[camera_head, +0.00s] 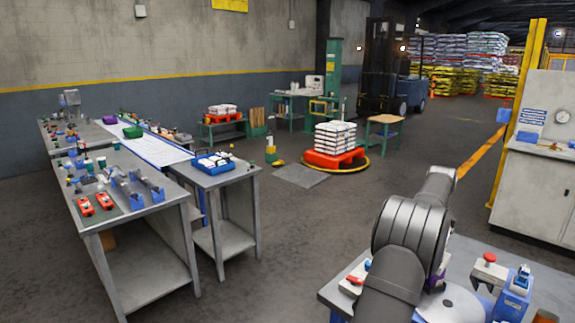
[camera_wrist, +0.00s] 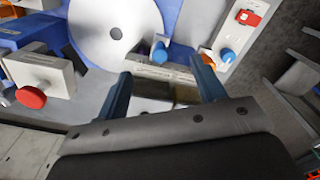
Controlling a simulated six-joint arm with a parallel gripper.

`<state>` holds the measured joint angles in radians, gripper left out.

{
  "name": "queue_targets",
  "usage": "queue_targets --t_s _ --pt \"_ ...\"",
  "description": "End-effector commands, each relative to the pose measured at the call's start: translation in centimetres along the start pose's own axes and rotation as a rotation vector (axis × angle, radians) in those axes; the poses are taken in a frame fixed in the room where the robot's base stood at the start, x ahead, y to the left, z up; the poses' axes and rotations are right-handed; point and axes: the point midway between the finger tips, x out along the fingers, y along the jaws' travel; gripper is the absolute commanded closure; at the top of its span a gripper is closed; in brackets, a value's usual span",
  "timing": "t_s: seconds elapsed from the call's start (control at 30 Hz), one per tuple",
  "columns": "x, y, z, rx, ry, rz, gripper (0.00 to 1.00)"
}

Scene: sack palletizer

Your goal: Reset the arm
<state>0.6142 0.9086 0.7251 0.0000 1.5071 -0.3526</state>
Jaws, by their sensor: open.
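My gripper (camera_wrist: 163,85) shows in the wrist view with its two dark blue fingers spread apart. No object is clearly held between the fingers; a grey block (camera_wrist: 163,73) shows beyond and between them, and I cannot tell how far below it lies. In the head view my grey arm reaches over the metal table at the lower right, and my gripper is hidden behind it.
Near the gripper are a pale disc (camera_wrist: 115,28), a red-knobbed block (camera_wrist: 40,88) and blue knobs (camera_wrist: 228,62). The head view shows a workbench (camera_head: 150,240) at left, a sack stack (camera_head: 335,138) on a red pallet and a grey cabinet (camera_head: 535,190). Open floor lies between.

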Motion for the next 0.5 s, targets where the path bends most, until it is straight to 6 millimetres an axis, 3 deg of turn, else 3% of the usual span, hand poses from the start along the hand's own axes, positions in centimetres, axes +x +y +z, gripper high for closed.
queue_targets --t_s 0.17,0.5 --pt "-1.14 0.0 0.01 0.0 0.0 0.0 0.37" --pt "-0.59 -0.02 0.05 0.0 -0.003 -0.001 0.37"
